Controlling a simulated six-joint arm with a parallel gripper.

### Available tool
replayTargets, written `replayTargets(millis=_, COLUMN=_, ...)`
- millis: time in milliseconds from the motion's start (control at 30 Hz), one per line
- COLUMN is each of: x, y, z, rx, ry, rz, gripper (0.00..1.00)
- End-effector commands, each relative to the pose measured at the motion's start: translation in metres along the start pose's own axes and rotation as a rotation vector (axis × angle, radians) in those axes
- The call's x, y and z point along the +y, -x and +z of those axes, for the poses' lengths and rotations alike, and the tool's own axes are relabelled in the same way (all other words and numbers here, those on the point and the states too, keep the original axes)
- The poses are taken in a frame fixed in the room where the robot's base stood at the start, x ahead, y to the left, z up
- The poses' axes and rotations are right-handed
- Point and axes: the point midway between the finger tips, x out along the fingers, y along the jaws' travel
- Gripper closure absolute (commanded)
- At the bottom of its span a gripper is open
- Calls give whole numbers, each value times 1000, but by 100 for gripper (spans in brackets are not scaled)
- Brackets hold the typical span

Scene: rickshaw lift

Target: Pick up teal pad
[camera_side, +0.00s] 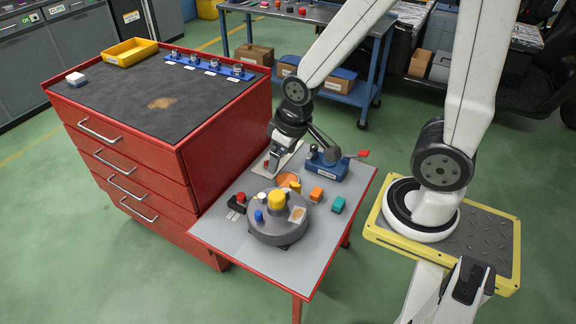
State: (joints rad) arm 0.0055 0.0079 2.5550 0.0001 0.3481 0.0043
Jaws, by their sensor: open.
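The teal pad (338,204) is a small block lying on the grey top of the small red table (318,232), near its right edge. It is right of the round grey fixture and an orange block (316,194). My gripper (270,163) points down over the back left part of the table, above a pale plate, well away from the teal pad. It is open. The fingertips are small and partly dark here. I cannot tell whether they touch the plate or the small red item there.
A round grey fixture (281,227) with yellow, blue and tan pieces stands mid-table. A blue clamp (327,166) with a red handle stands behind the teal pad. A red-topped button (240,198) is at left. The red drawer cabinet (219,129) rises higher at the left.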

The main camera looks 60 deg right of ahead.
Motion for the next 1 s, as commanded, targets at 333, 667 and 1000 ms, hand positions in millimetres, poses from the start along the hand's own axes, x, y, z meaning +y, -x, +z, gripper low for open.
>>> replayTargets(millis=333, x=34, y=-29, z=-18, rx=-31, ry=-184, rz=25, gripper=9)
replayTargets(millis=667, x=99, y=-85, z=-31, rx=-73, ry=-491, rz=64, gripper=9)
replayTargets(millis=1000, x=171, y=-152, z=-14, rx=-110, ry=-808, rz=102, gripper=9)
